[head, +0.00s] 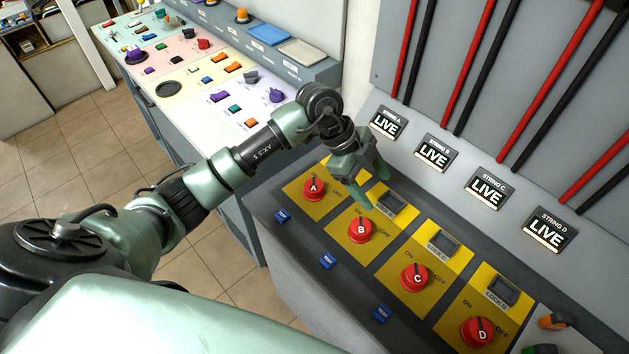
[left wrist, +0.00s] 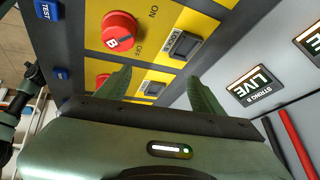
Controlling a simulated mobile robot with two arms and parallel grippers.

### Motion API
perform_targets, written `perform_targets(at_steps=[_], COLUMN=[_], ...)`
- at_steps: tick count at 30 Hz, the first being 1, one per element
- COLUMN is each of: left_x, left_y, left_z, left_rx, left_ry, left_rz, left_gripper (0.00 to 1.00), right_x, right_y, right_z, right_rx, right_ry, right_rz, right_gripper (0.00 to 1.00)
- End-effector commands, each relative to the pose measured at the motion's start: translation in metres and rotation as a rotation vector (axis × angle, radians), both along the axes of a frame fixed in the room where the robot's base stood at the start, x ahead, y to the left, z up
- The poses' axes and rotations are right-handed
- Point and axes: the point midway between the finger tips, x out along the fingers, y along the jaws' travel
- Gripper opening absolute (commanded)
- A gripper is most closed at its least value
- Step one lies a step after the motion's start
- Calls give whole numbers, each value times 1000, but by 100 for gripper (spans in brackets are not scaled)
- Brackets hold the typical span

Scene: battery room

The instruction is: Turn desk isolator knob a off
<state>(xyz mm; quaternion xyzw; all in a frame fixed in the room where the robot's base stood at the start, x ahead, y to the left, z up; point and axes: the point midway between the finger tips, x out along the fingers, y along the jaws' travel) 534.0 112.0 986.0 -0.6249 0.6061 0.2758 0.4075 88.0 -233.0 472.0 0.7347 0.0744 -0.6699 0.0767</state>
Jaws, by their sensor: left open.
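Red knob A (head: 314,189) sits on a yellow plate at the far-left end of the dark desk panel. In the head view its top shows clear, left of my left gripper (head: 371,188). The gripper is open and empty, pointing down over the lock area of plate A, apart from the knob. In the left wrist view, my left gripper's fingers (left wrist: 160,92) stand wide apart. A red knob (left wrist: 103,78), seemingly A, is partly hidden behind one finger. The String A sign (head: 387,122) reads LIVE. My right gripper is not in view.
Similar red knobs B (head: 359,229), C (head: 413,277) and D (head: 477,331) follow along the panel. Lock boxes (head: 443,243) stand behind them, blue TEST buttons (head: 327,261) in front. The upright wall with LIVE signs (head: 486,188) rises close behind. A coloured console (head: 215,85) stands at left.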

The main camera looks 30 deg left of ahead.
Motion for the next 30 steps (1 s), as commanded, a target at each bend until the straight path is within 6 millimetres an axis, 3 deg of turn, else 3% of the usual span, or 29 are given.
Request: perform_targets(at_steps=[1, 3, 6, 9, 14, 24, 30], left_x=[5, 6, 6, 3, 1, -1, -1], left_y=[30, 69, 111, 135, 145, 144, 144], left_z=[-4, -8, -5, -1, -9, -61, -76], left_rx=[117, 262, 412, 500, 538, 535, 534], left_ry=[51, 123, 193, 234, 258, 257, 253], left_rz=[56, 143, 253, 323, 358, 354, 353], left_gripper=[67, 67, 67, 67, 67, 67, 67], right_x=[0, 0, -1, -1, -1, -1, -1], right_y=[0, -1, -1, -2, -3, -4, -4], right_z=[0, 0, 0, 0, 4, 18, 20], right_rx=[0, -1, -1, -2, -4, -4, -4], right_ry=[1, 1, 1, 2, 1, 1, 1], right_rz=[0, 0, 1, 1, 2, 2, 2], right_gripper=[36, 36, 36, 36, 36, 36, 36])
